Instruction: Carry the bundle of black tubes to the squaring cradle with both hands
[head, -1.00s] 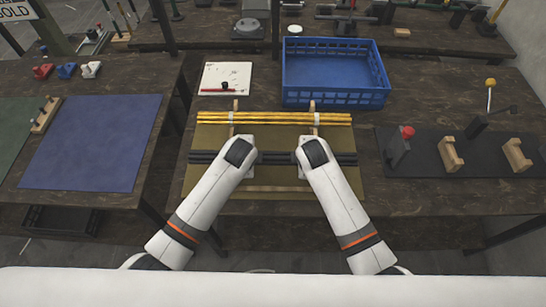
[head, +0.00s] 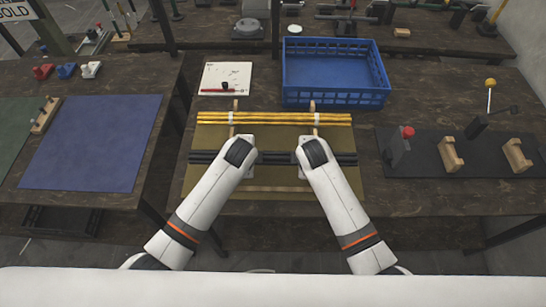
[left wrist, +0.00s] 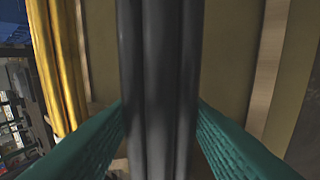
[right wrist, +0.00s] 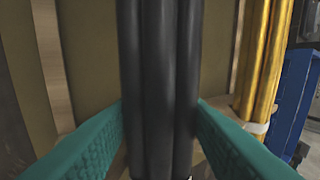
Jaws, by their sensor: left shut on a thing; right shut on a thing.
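The bundle of black tubes (head: 275,158) runs left to right over an olive mat (head: 272,178) on the middle table. My left gripper (head: 248,156) is shut on its left part and my right gripper (head: 302,157) on its right part. In the left wrist view the tubes (left wrist: 160,80) pass between the green fingers, and in the right wrist view the tubes (right wrist: 160,80) do too. Whether they touch what is below is unclear. A dark base at the right carries two notched wooden blocks (head: 452,153) and a red-topped stop (head: 399,147), apparently the squaring cradle.
A bundle of gold tubes (head: 272,119) with white ties lies just behind the black one. A blue crate (head: 335,99) stands at the back. A lever with a yellow knob (head: 490,83) rises behind the wooden blocks. A blue mat (head: 90,145) covers part of the left table.

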